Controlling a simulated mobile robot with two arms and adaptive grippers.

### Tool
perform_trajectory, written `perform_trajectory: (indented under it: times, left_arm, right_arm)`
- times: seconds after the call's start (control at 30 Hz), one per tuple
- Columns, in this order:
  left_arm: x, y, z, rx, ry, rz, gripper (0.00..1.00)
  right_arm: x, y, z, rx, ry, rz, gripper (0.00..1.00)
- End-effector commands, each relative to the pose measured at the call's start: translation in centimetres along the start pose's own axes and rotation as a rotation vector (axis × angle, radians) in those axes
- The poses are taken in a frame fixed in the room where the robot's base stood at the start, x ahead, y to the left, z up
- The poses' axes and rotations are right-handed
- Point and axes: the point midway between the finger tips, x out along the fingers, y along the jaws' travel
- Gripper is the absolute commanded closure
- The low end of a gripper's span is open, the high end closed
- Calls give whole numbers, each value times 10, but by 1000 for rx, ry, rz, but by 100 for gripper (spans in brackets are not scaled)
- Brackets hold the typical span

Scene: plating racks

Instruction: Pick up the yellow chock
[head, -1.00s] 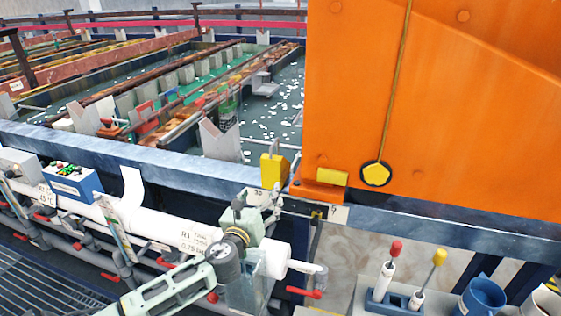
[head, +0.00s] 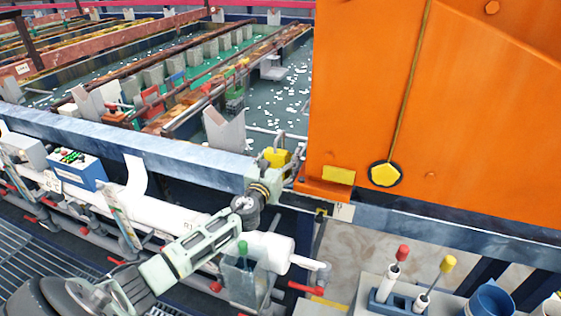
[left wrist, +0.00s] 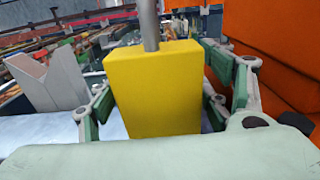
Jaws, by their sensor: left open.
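The yellow chock (head: 277,157) stands on the blue rim beside the orange panel, partly hidden by my left gripper (head: 280,165). In the left wrist view the yellow chock (left wrist: 152,90) is a large upright block with a grey rod rising from its top. My left gripper (left wrist: 157,108) is open, with one green finger on each side of the chock. A narrow gap shows at the left finger; I cannot tell whether the right finger touches. My right gripper is not in view.
The orange panel (head: 450,110) stands close to the right of the chock. A grey notched block (head: 224,130) stands to its left on the blue rim (head: 120,142). A tank with green liquid lies behind. White pipes (head: 190,222) run below the rim.

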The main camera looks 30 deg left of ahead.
Motion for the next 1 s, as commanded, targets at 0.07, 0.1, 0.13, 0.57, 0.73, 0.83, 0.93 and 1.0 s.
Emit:
perform_trajectory:
  times: [0.07,0.1,0.13,0.57,0.73,0.83,0.93,1.0]
  left_arm:
    - [5,-1,0,-1,0,-1,28]
    - [6,-1,0,-1,1,-2,28]
    - [7,-1,0,-1,1,-2,28]
    - [7,-1,-1,0,1,-1,48]
    - [7,-1,-1,0,1,-1,63]
    - [7,-1,-1,0,1,-1,72]
    - [7,-1,-1,0,1,-2,81]
    - [7,-1,-1,0,1,-2,87]
  right_arm:
    - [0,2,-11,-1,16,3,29]
    - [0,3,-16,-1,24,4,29]
    - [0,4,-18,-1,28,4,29]
    - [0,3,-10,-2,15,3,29]
    - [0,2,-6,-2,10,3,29]
    - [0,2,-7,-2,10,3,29]
    - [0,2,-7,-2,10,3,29]
    - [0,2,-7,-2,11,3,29]
